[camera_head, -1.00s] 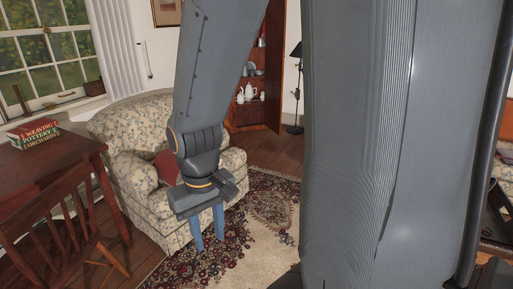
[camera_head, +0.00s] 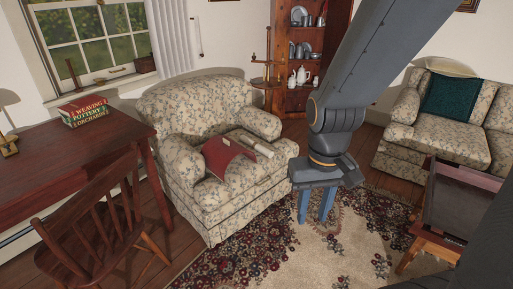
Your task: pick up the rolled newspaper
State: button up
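A pale cream roll (camera_head: 256,146), which looks like the rolled newspaper, lies on the right part of the floral armchair's seat, by the right armrest. A dark red cloth or book-like thing (camera_head: 223,155) lies just left of it. My gripper (camera_head: 315,206) points down in front of the armchair, to the right of the roll and apart from it. Its two blue fingers are spread with nothing seen between them. The rug shows behind and below the fingers.
The floral armchair (camera_head: 190,115) stands between a desk (camera_head: 75,165) with a wooden chair (camera_head: 105,225) on the left and my arm. A sofa (camera_head: 450,150) and a low table (camera_head: 445,215) stand at the right. The patterned rug (camera_head: 300,265) is clear in front.

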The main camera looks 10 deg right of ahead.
aim_at(255, 145)
jog(key=i, duration=2.05)
